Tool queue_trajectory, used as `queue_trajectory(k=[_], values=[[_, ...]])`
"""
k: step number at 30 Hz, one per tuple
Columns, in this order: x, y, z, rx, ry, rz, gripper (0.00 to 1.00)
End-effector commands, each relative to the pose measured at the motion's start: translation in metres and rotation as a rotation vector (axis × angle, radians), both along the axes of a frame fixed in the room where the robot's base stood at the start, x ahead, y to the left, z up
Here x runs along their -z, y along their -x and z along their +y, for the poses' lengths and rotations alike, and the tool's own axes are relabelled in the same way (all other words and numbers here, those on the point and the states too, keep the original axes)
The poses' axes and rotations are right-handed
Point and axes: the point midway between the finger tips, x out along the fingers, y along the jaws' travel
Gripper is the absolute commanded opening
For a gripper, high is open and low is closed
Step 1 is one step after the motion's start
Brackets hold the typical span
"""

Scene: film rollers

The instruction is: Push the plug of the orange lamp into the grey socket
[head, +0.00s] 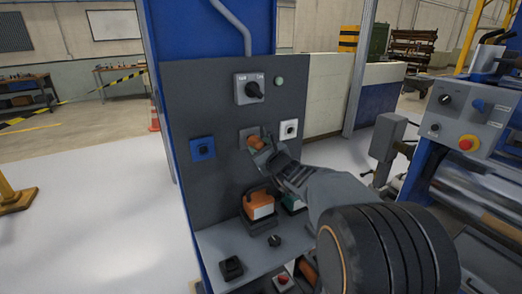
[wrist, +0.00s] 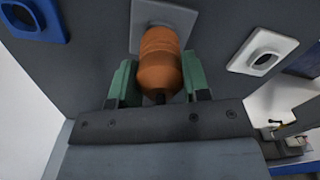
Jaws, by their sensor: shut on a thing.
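The orange plug (wrist: 160,62) is held between the green-padded fingers of my gripper (wrist: 160,85) in the wrist view. It also shows in the head view (head: 256,143). Its front end is at the grey socket (wrist: 190,20), and the socket's opening is hidden behind the plug. I cannot tell how deep the plug sits. The grey socket (head: 244,133) is on the dark panel between a blue and a white socket. The orange lamp (head: 258,204) stands on the shelf below, left of my arm.
The blue socket (head: 203,148) is to the left and the white socket (head: 289,129) to the right. A rotary switch (head: 249,88) is above. A green lamp (head: 293,204) stands beside the orange one, partly behind my arm. The shelf (head: 222,240) juts out below.

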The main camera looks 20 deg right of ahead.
Motion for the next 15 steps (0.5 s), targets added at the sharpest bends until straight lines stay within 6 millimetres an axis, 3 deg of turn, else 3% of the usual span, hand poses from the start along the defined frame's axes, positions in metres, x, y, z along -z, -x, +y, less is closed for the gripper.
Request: queue_trajectory(k=[8,9,15], values=[[0.0004,-0.0058,0.0007,0.000,-0.001,0.000,0.15],[0.0000,-0.0060,0.0007,0.000,-0.001,0.000,0.45],[0.0001,-0.0057,0.0006,0.000,0.000,0.000,0.64]])
